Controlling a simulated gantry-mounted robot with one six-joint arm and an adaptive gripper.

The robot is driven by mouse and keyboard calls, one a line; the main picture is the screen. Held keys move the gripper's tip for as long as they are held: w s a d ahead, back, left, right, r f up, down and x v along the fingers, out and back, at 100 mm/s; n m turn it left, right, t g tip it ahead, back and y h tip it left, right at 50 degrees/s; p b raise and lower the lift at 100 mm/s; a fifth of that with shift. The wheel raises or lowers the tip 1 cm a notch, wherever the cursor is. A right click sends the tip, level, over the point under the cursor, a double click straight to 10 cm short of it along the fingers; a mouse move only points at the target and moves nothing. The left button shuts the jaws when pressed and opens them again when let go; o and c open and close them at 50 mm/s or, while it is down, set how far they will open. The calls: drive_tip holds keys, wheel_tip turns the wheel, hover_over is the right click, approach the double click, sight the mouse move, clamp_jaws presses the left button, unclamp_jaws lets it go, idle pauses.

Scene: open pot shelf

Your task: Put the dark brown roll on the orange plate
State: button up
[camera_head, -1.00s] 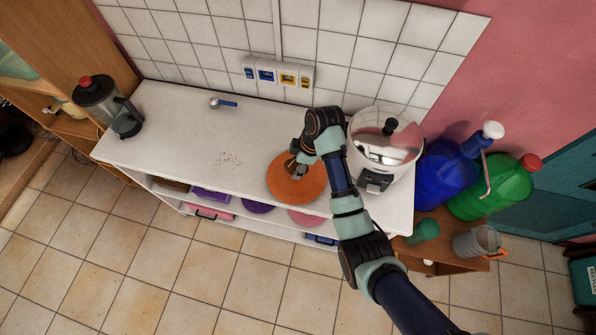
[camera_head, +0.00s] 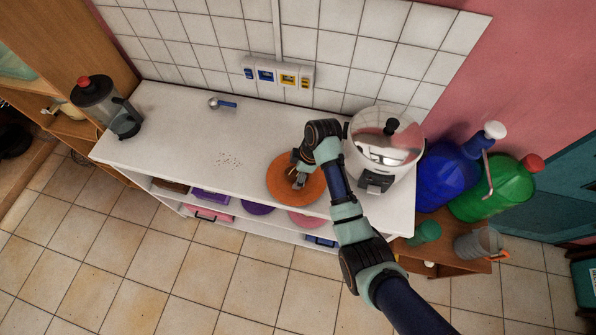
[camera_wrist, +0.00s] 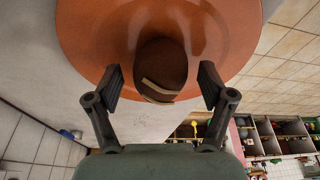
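The orange plate (camera_head: 285,191) lies on the white shelf top, left of the steel pot; it also fills the top of the wrist view (camera_wrist: 90,30). The dark brown roll (camera_wrist: 161,66), with a pale curved band near its lower end, appears to rest on the plate in the wrist view. In the head view I cannot make it out clearly near the gripper. My gripper (camera_head: 298,181) is over the plate. In the wrist view my gripper (camera_wrist: 161,85) is open, its two fingers apart on either side of the roll with a gap on each side.
The steel pot (camera_head: 384,142) stands close right of my arm. A blender (camera_head: 108,108) stands at the far left end. A small blue-handled scoop (camera_head: 222,103) lies near the wall. Blue (camera_head: 448,178) and green (camera_head: 495,190) jugs stand right. The shelf's middle is mostly clear.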

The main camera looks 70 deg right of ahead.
sight(308, 176)
drive_tip(key=p+v, duration=0.3)
drive_tip(key=v, duration=0.9)
drive_tip(key=shift+r, duration=0.2)
